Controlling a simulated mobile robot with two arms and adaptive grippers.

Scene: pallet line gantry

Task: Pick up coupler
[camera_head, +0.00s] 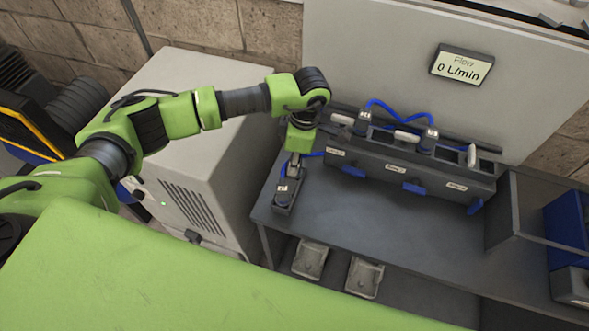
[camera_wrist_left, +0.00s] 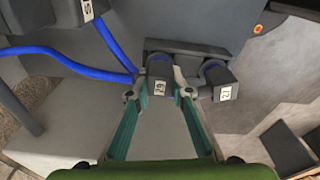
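In the left wrist view a dark coupler (camera_wrist_left: 160,78) with a small white label and some blue on it stands in a dark holder (camera_wrist_left: 190,47). A second labelled dark coupler (camera_wrist_left: 219,81) stands close to its right. My left gripper (camera_wrist_left: 160,93) is open, with one finger on each side of the first coupler and small gaps showing. In the head view my left gripper (camera_head: 293,165) points down over the holder (camera_head: 286,203) at the left end of the bench; the gripper partly hides the couplers there. My right gripper is not in view.
A dark manifold (camera_head: 410,171) with blue handles and blue hoses (camera_head: 400,106) stands along the back of the bench (camera_head: 350,212). A blue hose (camera_wrist_left: 70,62) runs close to the gripper. A grey cabinet (camera_head: 185,185) stands left. The bench's middle is clear.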

